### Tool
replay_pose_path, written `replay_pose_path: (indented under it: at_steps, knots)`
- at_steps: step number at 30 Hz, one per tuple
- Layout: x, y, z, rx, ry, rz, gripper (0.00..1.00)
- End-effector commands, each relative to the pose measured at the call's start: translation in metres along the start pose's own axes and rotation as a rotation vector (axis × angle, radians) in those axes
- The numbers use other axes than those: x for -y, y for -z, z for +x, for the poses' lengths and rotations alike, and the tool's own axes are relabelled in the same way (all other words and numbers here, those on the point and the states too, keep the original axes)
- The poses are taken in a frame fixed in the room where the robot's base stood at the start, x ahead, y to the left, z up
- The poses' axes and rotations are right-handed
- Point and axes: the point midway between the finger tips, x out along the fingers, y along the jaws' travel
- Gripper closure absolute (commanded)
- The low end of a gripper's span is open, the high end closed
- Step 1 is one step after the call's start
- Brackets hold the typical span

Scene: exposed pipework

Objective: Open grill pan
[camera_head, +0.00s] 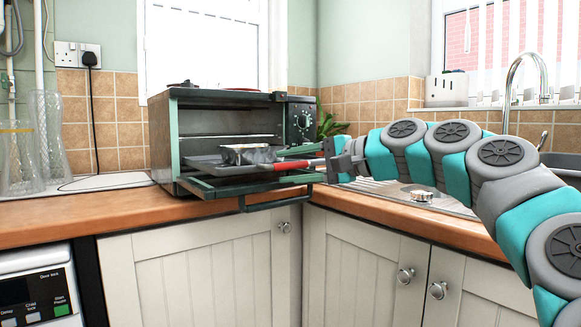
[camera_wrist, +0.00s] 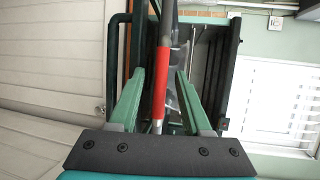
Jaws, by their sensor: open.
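A small dark green oven (camera_head: 225,118) stands on the worktop with its front door (camera_head: 250,184) folded down. A grill pan (camera_head: 205,161) sticks partly out of it above the door, and a shiny metal item (camera_head: 248,154) sits on the pan. The pan's red handle (camera_head: 291,166) points right, towards my gripper (camera_head: 328,162). In the wrist view, my gripper (camera_wrist: 160,76) is open, with its green fingers on either side of the red handle (camera_wrist: 162,80). Gaps show between the handle and both fingers. The pan's far part is hidden inside the oven.
Glass vases (camera_head: 20,158) stand left of the oven. A plant (camera_head: 329,124) is behind it on the right. A sink with a tap (camera_head: 521,70) lies at the right, behind my arm. Cupboards (camera_head: 200,262) are below the wooden worktop (camera_head: 90,222).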

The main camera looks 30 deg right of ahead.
Motion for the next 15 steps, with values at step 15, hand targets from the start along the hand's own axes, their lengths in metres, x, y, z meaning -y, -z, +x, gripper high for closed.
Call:
replay_pose_path:
  at_steps: [15]
  knots:
    - [0.0, 0.001, -0.069, -0.003, 0.002, 0.001, 0.52]
